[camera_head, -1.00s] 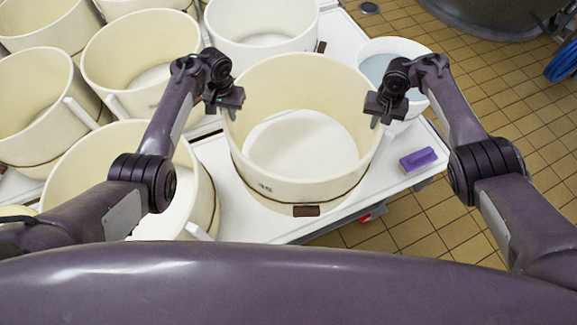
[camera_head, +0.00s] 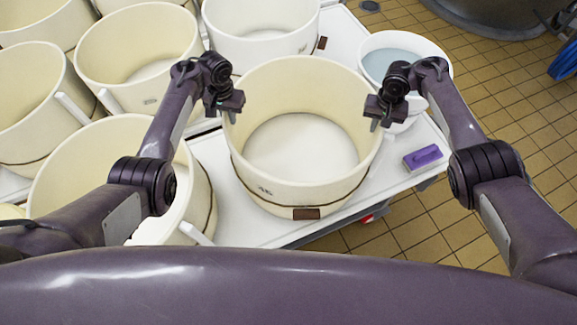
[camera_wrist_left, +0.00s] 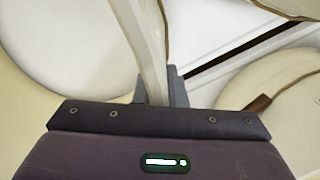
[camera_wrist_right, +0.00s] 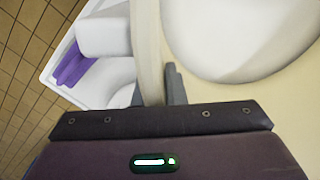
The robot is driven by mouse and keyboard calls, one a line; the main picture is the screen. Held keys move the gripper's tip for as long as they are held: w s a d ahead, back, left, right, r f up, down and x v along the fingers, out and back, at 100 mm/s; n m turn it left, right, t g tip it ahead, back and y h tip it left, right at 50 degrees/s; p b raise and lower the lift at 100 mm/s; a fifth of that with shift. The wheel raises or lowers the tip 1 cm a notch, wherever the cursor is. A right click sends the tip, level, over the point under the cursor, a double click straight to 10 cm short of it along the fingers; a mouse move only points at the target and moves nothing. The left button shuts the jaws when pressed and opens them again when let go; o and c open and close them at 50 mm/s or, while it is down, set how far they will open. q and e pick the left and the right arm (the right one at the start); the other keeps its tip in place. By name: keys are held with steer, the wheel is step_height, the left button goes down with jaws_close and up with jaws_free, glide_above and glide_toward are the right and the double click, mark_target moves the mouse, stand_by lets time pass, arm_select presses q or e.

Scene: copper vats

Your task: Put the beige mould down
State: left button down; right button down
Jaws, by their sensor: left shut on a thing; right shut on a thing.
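The beige mould (camera_head: 300,192) is a large open round tub, upright in the middle of the head view, above or on the white table. I cannot tell whether its base touches the table. My left gripper (camera_head: 224,112) is shut on the left side of its rim. My right gripper (camera_head: 376,122) is shut on the right side of its rim. The mould's wall runs between the fingers in the left wrist view (camera_wrist_left: 150,45) and in the right wrist view (camera_wrist_right: 147,45). Its underside is hidden.
The white table (camera_head: 245,225) carries several similar moulds at left and behind, including one close at the left (camera_head: 60,165). Tiled floor (camera_head: 500,95) lies beyond the table's edge.

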arm_select(q)
steer(key=shift+f, duration=0.35)
arm_select(e)
steer(key=shift+f, duration=0.35)
arm_select(q)
steer(key=c, duration=1.5)
jaws_free()
steer(key=shift+s, duration=0.1)
arm_select(e)
steer(key=c, duration=1.5)
jaws_free()
arm_select(q)
steer(key=shift+r, duration=0.1)
